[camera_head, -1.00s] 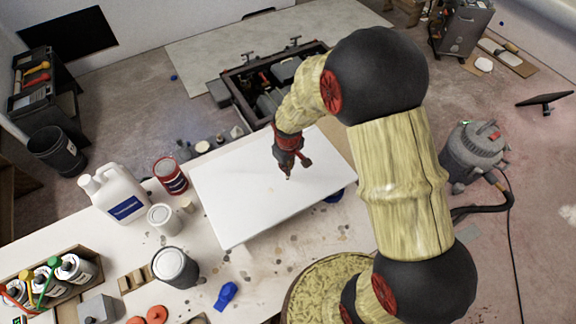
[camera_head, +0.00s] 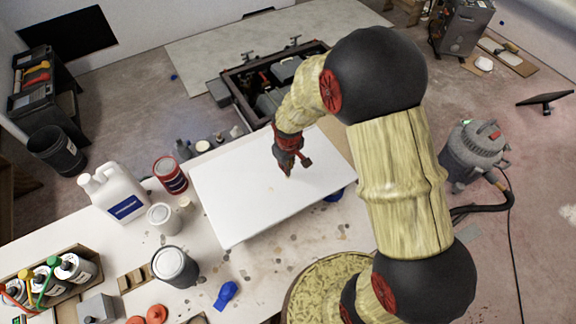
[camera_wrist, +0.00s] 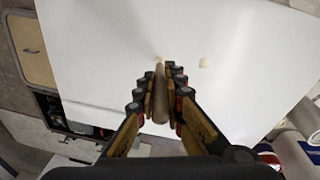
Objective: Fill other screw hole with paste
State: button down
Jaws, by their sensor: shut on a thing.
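A flat white panel (camera_head: 235,195) lies on the workbench. My gripper (camera_head: 288,168) is above its right half, pointing down. In the wrist view, my gripper (camera_wrist: 160,88) is shut on a slim brown tapered tool (camera_wrist: 160,95). The tool's tip is at or just over a small beige spot (camera_wrist: 158,59) on the panel; I cannot tell if it touches. The tip partly hides this spot. A second beige paste spot (camera_wrist: 204,63) lies to its right, apart from the tool, and shows faintly in the head view (camera_head: 270,188).
A white jug (camera_head: 118,195), a red-labelled can (camera_head: 170,176), a white tub (camera_head: 163,218) and a dark-rimmed can (camera_head: 175,267) stand left of the panel. A blue item (camera_head: 226,295) lies at the front. The panel's top is otherwise clear.

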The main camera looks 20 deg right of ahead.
dwell(0.4)
jog(key=shift+r+p, duration=2.45)
jog(key=shift+r, duration=1.1)
jog(key=shift+s+f, duration=0.1)
